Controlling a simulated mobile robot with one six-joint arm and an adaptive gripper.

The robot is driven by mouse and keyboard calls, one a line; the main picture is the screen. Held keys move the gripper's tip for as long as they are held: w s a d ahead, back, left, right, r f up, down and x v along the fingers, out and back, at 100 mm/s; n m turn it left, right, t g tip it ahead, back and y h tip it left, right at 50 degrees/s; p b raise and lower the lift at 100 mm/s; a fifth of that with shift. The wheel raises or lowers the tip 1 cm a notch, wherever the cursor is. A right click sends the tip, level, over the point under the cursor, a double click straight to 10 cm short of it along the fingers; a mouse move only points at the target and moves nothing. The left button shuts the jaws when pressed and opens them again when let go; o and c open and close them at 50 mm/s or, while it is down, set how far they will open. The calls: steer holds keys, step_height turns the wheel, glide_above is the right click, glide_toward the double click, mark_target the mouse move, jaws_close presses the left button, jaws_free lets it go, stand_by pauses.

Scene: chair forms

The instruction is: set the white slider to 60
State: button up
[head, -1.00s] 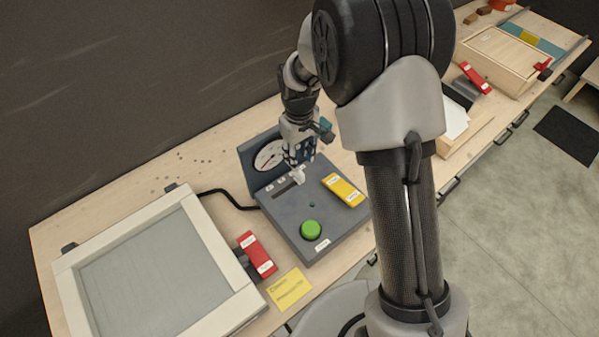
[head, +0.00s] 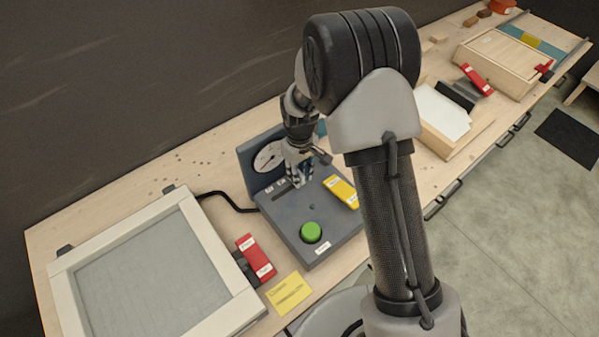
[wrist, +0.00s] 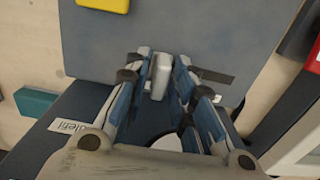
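The grey control box (head: 278,218) stands on the bench and carries a dark slot (wrist: 214,76) for the slider. The white slider knob (wrist: 160,76) sits between the two fingertips of my gripper (wrist: 162,72) in the wrist view. The fingers stand on either side of the knob with little or no gap, and I cannot tell whether both press on it. In the head view my gripper (head: 299,180) is low over the slot and hides the knob. The scale labels by the slot are too small to read. A round dial (head: 268,157) stands behind the slot.
The box also carries a green button (head: 311,232) and a yellow labelled block (head: 341,192). A red labelled block (head: 257,257) and a yellow note (head: 288,294) lie left of and before it. A framed grey panel (head: 60,285) lies at the left.

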mark_target(288, 190)
jaws_close()
stand_by(0.3)
steer(key=a, duration=0.1)
steer(key=s+a, duration=0.2)
steer(key=shift+s+a, duration=0.25)
steer(key=shift+a, duration=0.1)
steer(key=shift+o, duration=1.5)
jaws_free()
step_height(288, 190, up, 12)
